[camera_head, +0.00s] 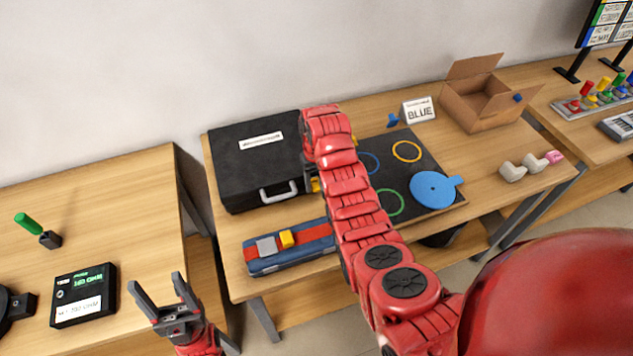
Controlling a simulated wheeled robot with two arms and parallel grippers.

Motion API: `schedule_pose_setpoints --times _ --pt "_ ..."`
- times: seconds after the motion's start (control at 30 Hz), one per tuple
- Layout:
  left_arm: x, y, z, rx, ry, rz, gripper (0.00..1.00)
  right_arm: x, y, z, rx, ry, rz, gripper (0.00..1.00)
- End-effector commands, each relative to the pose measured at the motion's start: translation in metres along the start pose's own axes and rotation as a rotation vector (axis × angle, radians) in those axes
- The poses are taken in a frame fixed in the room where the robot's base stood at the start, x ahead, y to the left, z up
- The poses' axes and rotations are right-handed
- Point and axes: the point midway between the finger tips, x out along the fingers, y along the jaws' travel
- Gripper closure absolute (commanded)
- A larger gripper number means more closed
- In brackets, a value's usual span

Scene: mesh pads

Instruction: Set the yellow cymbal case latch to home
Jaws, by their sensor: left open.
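A black case (250,155) with a white label and a grey handle (278,192) lies on the middle table. A yellow part (315,185) shows at its right edge, mostly hidden behind my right arm; I cannot tell its setting. A blue case (290,262) with a red band lies in front, carrying a yellow block (287,239) and a grey block (266,246). I cannot tell which yellow part is the cymbal case latch. My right gripper (308,163) is at the black case's right side, mostly hidden by its arm. My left gripper (155,280) is open and empty, near the left table's right edge.
A dark mat (428,150) with coloured rings and a blue disc (432,188) lies right of my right arm. A gap separates the left table (110,215) from the middle one.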

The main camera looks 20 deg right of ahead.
Motion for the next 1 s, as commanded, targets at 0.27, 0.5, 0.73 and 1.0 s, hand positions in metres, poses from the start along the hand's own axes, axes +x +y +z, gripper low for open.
schedule_pose_setpoints --times 0.27,0.5,0.73,1.0 --pt "0.0 0.0 0.0 0.0 0.0 0.0 0.35 0.0 0.0 0.0 0.0 0.0 0.0 1.0" --pt "-0.005 0.0 0.001 0.0 0.0 0.0 0.35 0.001 0.0 -0.002 0.002 -0.003 0.0 1.0" --pt "-0.035 0.002 0.006 0.0 0.0 0.0 0.35 0.007 0.002 -0.011 0.01 -0.052 -0.001 1.0" --pt "-0.063 0.003 0.011 0.0 0.0 0.0 0.35 0.002 0.002 -0.013 0.006 -0.113 0.0 1.0"
